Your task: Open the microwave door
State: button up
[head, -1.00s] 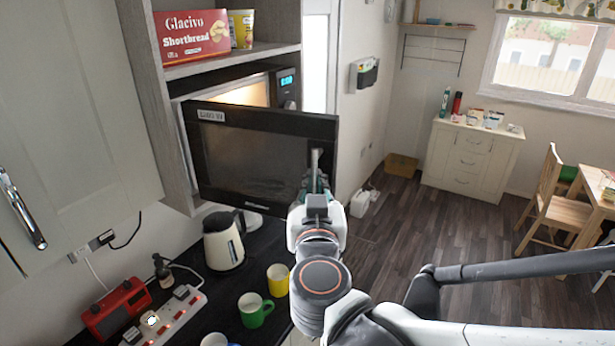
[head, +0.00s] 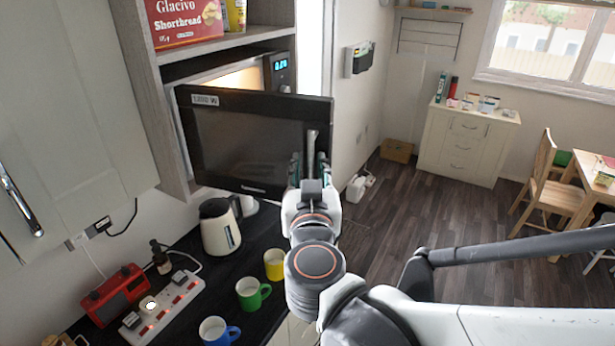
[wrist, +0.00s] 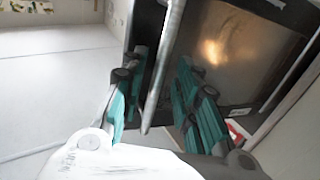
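The microwave (head: 279,70) sits in a grey shelf niche, with a lit interior and a blue display. Its dark door (head: 240,140) stands ajar, swung out from the body, with a lit gap above its top edge. The upright metal handle (head: 311,150) is at the door's right side. My gripper (head: 308,170) is at the handle's lower part. In the wrist view the handle (wrist: 165,60) passes between my teal fingers (wrist: 161,85), with gaps visible on both sides. The fingers are apart and look open. Any contact with the handle is unclear.
Below are a kettle (head: 219,228), yellow mug (head: 274,264), green mug (head: 252,293) and blue mug (head: 218,332) on the dark counter. A cabinet door (head: 75,110) is at left. Open floor (head: 400,220) lies to the right.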

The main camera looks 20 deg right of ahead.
jog(key=v, duration=1.2)
dwell(0.5)
jog(key=w+a+f+n+t+y+b, duration=0.2)
jog(key=w+a+f+n+y+b, duration=0.25)
jog(key=a+y+b, duration=0.55)
notch_tip(320, 180, down, 12)
jog(key=d+n+g+y+b, duration=0.1)
jog(key=d+n+g+b, duration=0.2)
jog(key=b, duration=0.5)
jog(key=s+d+f+m+g+h+b, duration=0.2)
jog(key=d+f, duration=0.5)
jog(key=f, duration=0.4)
jog(key=s+d+f+m+g+h+b, duration=0.2)
jog(key=s+d+f+g+h+b, duration=0.2)
jog(key=d+f+g+b, duration=0.3)
notch_tip(320, 180, down, 5)
jog(key=shift+s+d+r+b, duration=0.1)
jog(key=shift+s+d+b, duration=0.25)
jog(key=shift+s, duration=0.25)
